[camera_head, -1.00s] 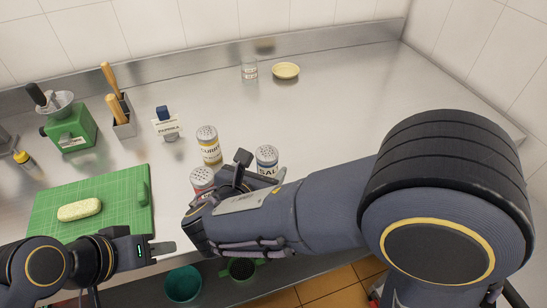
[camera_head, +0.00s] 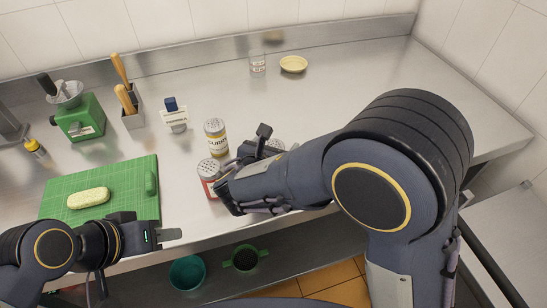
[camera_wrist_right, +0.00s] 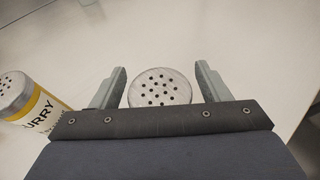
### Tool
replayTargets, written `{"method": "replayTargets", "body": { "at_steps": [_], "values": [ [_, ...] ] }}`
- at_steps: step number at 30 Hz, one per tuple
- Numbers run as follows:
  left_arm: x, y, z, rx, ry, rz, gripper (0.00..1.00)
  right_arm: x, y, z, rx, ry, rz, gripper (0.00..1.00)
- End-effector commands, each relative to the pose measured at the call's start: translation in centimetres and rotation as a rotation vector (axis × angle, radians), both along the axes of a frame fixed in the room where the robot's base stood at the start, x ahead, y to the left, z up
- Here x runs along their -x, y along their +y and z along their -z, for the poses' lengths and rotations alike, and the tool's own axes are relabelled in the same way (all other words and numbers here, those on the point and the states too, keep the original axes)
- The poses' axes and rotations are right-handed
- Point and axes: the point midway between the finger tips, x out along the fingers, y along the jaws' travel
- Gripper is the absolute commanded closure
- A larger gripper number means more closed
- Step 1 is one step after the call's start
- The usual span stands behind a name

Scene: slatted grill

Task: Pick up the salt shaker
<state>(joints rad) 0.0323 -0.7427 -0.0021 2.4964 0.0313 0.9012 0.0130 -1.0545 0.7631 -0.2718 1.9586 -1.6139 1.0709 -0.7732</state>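The salt shaker (camera_head: 275,145) stands on the steel counter, mostly hidden behind my right gripper in the head view. In the right wrist view its round, perforated metal lid (camera_wrist_right: 160,88) lies between the two fingers of my right gripper (camera_wrist_right: 161,67). The fingers are open, one on each side of the lid, with a narrow gap visible at each side. My left gripper (camera_head: 170,235) is at the lower left, in front of the cutting board, with nothing seen in it; its finger gap is not clear.
A curry shaker (camera_head: 215,138) and a red-labelled shaker (camera_head: 209,178) stand close left of my right gripper. A green cutting board (camera_head: 120,175) lies left. The counter's back right is clear.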

Motion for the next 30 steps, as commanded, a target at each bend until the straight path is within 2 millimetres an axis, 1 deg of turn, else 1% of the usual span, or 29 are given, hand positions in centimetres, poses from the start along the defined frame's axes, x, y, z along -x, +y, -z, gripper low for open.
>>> {"method": "replayTargets", "body": {
  "at_steps": [1, 9, 11, 18, 22, 26, 28, 30],
  "values": [
    [0.0, 0.0, 0.0, 0.000, 0.000, 0.000, 0.64, 0.0, 0.0, 0.0, 0.000, 0.000, 0.000, 0.38],
    [0.0, 0.0, 0.0, 0.000, 0.000, 0.000, 0.64, 0.0, 0.0, 0.0, 0.000, 0.000, 0.000, 0.73],
    [0.0, 0.0, 0.0, 0.000, 0.000, 0.000, 0.64, 0.0, 0.0, 0.0, 0.000, 0.000, 0.000, 0.79],
    [0.0, 0.0, 0.0, 0.000, 0.000, 0.000, 0.64, 0.0, 0.0, -0.1, -0.001, -0.001, 0.000, 0.80],
    [0.0, 0.0, -0.1, 0.000, 0.000, 0.000, 0.64, 0.0, 0.0, -0.7, -0.001, -0.003, 0.000, 0.80],
    [0.0, 0.0, -0.3, 0.000, 0.000, 0.000, 0.64, 0.0, 0.1, -2.2, -0.004, -0.004, 0.001, 0.80],
    [0.0, 0.0, -0.4, 0.000, 0.000, 0.000, 0.64, 0.0, 0.0, -3.5, -0.006, -0.003, 0.000, 0.80],
    [0.0, 0.0, -0.4, 0.000, 0.000, 0.000, 0.64, 1.2, 0.1, -4.7, -0.006, -0.003, -0.004, 0.80]
  ]
}}
